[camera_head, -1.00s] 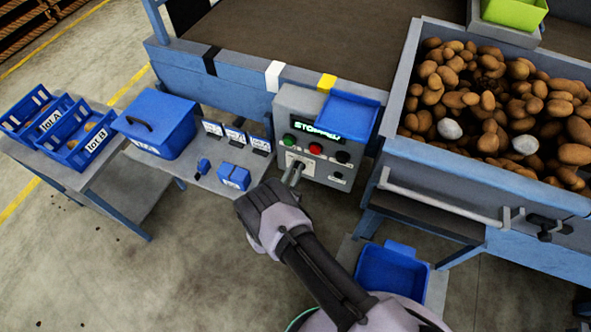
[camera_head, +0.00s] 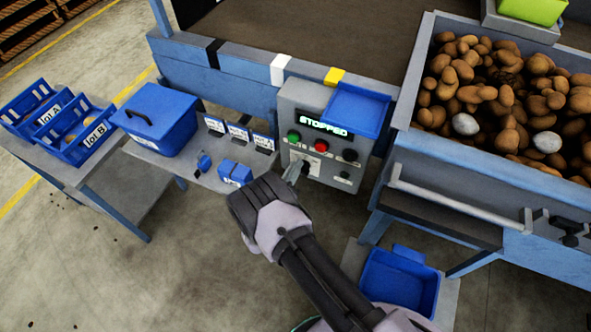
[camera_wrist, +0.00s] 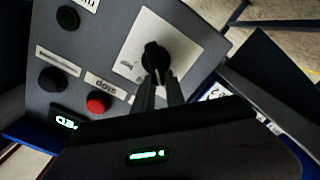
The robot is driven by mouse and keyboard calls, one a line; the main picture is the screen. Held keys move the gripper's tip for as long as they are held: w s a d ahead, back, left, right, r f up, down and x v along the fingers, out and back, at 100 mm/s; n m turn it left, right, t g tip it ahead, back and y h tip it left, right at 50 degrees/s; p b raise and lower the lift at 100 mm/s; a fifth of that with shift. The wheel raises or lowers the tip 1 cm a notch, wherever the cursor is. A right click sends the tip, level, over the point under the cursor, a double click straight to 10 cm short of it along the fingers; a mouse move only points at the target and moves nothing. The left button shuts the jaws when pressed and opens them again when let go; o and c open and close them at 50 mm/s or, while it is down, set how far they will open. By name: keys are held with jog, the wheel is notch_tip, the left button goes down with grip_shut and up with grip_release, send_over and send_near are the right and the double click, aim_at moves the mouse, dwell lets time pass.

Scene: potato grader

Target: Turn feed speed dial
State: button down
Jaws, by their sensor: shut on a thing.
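The grey control box (camera_head: 345,179) stands at the front of the machine, and its display (camera_head: 323,124) reads "STOPPED". The feed speed dial (camera_wrist: 153,57) is a black knob on a white plate (camera_wrist: 176,35) in the wrist view. My gripper (camera_wrist: 158,84) is shut on the dial, with both fingers pointing straight at the panel. In the head view my gripper (camera_head: 300,172) reaches the lower left of the box and hides most of the dial. The red stop button (camera_wrist: 98,102) sits beside the dial's plate.
Green (camera_head: 294,136) and black (camera_head: 350,155) buttons are on the same panel. A potato bin rail (camera_head: 455,208) stands to the right.

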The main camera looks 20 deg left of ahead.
jog(key=shift+f+n, duration=0.15)
jog(key=shift+n, duration=0.35)
jog(key=c, duration=1.4)
grip_release()
jog(key=s+p, duration=0.1)
jog(key=s, duration=0.4)
jog(key=s+a+p, duration=0.1)
jog(key=s, duration=0.5)
jog(key=s+p, duration=0.2)
jog(key=s, duration=0.4)
jog(key=shift+s+a, duration=0.2)
jog(key=shift+s, duration=0.05)
